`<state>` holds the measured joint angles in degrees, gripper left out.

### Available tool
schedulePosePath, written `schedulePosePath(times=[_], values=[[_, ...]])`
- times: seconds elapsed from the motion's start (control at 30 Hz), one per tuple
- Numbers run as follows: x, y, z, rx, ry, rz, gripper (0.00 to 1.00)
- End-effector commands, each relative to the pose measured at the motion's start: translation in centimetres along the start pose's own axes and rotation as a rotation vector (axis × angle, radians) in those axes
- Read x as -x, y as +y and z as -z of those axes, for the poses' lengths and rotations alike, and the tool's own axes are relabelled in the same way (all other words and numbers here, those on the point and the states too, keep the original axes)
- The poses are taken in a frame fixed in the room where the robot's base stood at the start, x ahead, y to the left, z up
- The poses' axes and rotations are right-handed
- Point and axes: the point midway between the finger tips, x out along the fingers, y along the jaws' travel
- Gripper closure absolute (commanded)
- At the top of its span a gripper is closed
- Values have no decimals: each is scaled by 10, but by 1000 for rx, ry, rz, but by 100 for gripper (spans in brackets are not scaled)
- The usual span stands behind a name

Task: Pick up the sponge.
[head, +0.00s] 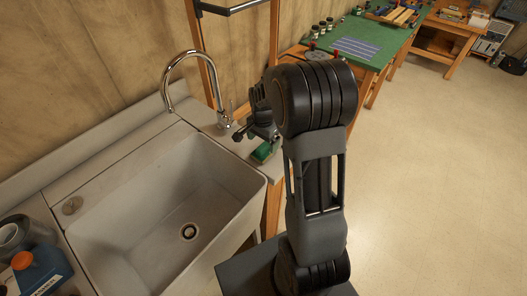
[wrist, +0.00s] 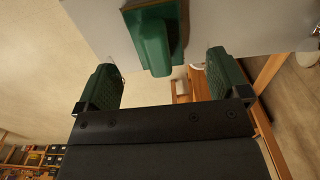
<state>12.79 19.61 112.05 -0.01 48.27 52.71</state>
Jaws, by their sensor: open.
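The green sponge (head: 263,152) appears to lie at the right end of the sink's pale ledge, close to its edge, just below my gripper (head: 252,136). In the wrist view the sponge (wrist: 152,42) is at the top middle, lighter green in front of a darker green part, against the pale surface. My gripper (wrist: 164,78) is open there, with one green-padded finger at left and one at right. The sponge lies ahead of the gap, nearer the left finger, and nothing is held. In the head view my arm and gripper hide part of the area around the sponge.
The white sink basin (head: 165,215) and chrome faucet (head: 190,75) are left of my gripper. A blue bottle with an orange cap (head: 40,272) stands at lower left. A green-topped workbench (head: 385,35) is behind. The floor (head: 440,180) at right is clear.

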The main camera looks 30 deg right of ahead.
Motion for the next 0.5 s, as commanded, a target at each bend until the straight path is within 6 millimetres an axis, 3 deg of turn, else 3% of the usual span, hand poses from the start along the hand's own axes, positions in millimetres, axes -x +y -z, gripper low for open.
schedulePosePath(times=[0.3, 0.5], values=[[-38, 2, -2, 1, -3, -4, 6], [-51, 2, -1, 1, -1, -2, 6]])
